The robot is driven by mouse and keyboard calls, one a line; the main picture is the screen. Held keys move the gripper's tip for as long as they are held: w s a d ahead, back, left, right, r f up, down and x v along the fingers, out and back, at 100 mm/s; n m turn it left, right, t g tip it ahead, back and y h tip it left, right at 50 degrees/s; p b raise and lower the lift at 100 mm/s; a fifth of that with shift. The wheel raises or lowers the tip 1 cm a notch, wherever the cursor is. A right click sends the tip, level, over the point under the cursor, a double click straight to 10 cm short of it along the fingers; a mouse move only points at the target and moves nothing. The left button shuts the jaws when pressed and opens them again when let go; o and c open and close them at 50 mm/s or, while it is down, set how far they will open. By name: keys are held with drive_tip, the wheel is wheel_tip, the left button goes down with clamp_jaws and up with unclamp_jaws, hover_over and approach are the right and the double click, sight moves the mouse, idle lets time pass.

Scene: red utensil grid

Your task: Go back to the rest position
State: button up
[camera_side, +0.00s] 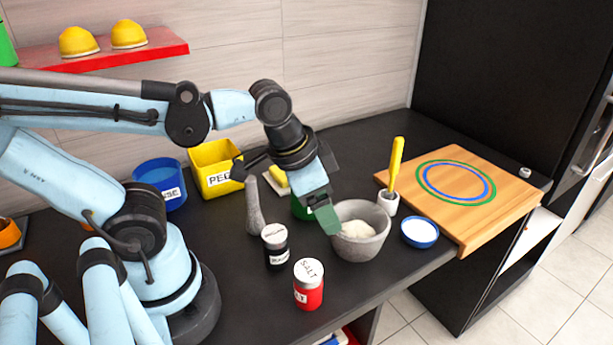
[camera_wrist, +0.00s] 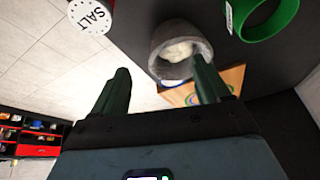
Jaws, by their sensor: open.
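My gripper (camera_side: 322,212) has green fingers. In the side view it is at the left rim of a grey stone mortar (camera_side: 372,243); I cannot tell whether it touches. In the wrist view the fingers of my gripper (camera_wrist: 160,88) are apart with nothing between them. The mortar shows beyond them (camera_wrist: 160,39) and holds a pale mass (camera_wrist: 178,51).
A red salt shaker (camera_side: 308,287), a black-and-white shaker (camera_side: 275,247) and a grey pestle (camera_side: 255,208) stand left of the mortar. A blue bowl (camera_side: 420,243), a yellow-handled tool (camera_side: 396,165) and a wooden board (camera_side: 505,211) are to its right. Blue (camera_side: 151,172) and yellow (camera_side: 207,153) bins stand behind.

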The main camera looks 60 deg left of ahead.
drive_tip(key=a+n+t, duration=0.1)
drive_tip(key=w+a+n+t, duration=0.1)
drive_tip(key=w+a+r+n, duration=0.1)
drive_tip(key=a, duration=0.1)
drive_tip(key=shift+w+t+y, duration=0.25)
drive_tip(key=shift+t+y, duration=0.05)
drive_tip(key=shift+t, duration=0.1)
